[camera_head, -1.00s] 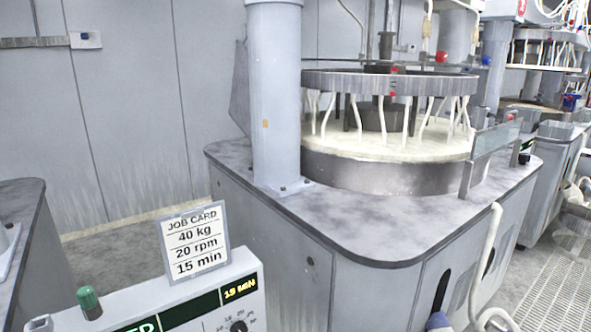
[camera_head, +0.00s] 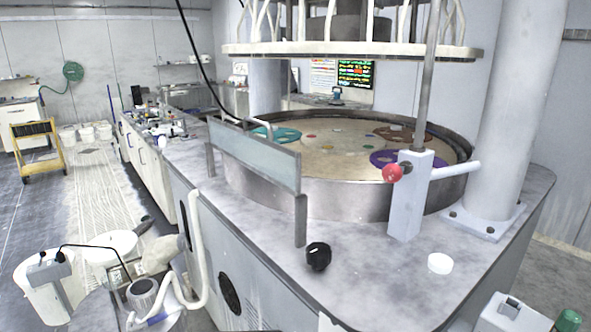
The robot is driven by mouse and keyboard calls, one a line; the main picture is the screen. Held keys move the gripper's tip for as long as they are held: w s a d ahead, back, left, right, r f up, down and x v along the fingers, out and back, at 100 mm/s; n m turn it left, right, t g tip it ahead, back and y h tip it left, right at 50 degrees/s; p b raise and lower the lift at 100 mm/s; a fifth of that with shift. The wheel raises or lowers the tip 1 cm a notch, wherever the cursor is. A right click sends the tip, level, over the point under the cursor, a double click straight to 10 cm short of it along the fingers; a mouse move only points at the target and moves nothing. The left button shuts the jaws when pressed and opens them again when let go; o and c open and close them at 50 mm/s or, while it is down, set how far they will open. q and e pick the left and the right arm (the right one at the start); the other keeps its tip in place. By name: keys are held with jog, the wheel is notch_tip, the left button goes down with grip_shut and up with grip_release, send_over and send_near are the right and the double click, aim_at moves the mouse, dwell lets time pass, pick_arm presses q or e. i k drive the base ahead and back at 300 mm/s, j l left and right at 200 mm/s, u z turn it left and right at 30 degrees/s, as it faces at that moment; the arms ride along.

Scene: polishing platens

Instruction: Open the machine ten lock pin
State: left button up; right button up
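A grey upright post (camera_head: 408,205) stands on the front deck of the polishing machine (camera_head: 350,285). It carries a red ball knob (camera_head: 392,172) on its left face and a pale bar (camera_head: 455,170) reaching right. This looks like a lock pin, but no machine number is readable. A thin rod rises from the post toward the raised upper plate (camera_head: 350,50). White arm parts, apparently of my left arm, show at the lower left, well apart from the post. No fingertips can be made out there. My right gripper is not in view.
A clear guard panel (camera_head: 255,155) and a black knob (camera_head: 318,256) stand left of the post. A white cap (camera_head: 440,263) lies to its right, before a thick column (camera_head: 515,110). Coloured carriers, including a purple one (camera_head: 400,158), lie on the platen. A yellow cart (camera_head: 37,148) stands far left.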

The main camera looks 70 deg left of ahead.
aim_at(393, 172)
jog(key=u, duration=1.75)
